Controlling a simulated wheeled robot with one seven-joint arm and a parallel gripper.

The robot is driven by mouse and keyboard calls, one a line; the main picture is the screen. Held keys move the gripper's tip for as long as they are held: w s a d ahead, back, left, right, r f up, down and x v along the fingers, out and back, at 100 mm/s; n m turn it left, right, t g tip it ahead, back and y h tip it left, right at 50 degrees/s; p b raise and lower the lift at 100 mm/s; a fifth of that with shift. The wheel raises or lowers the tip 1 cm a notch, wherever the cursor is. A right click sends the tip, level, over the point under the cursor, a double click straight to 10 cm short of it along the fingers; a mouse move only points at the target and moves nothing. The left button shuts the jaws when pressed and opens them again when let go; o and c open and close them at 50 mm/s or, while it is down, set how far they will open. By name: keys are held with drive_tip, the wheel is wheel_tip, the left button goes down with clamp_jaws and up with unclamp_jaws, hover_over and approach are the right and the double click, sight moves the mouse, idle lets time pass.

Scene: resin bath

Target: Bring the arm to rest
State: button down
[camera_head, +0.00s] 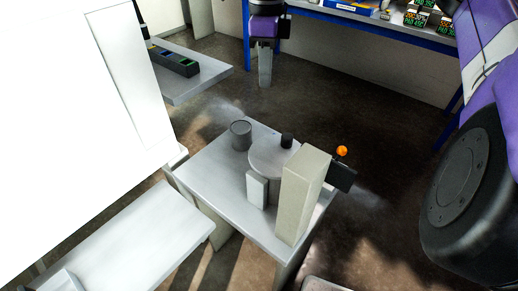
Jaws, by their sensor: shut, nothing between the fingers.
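My gripper (265,80) hangs down at the top middle of the head view, below a purple and grey wrist (265,27). Its grey fingers point down and look closed together, with nothing seen between them. It is over the dark floor, in front of the blue-framed bench and apart from the things around it. My purple arm (487,45) with a large black joint (465,190) fills the right edge. The stretch of arm between that joint and the wrist is outside the picture.
A dark tray (175,60) lies on a shelf (205,75) left of my gripper. A blue-framed bench (350,30) stands behind.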

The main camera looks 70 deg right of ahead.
drive_tip(key=shift+r, duration=0.4)
drive_tip(key=shift+r, duration=0.1)
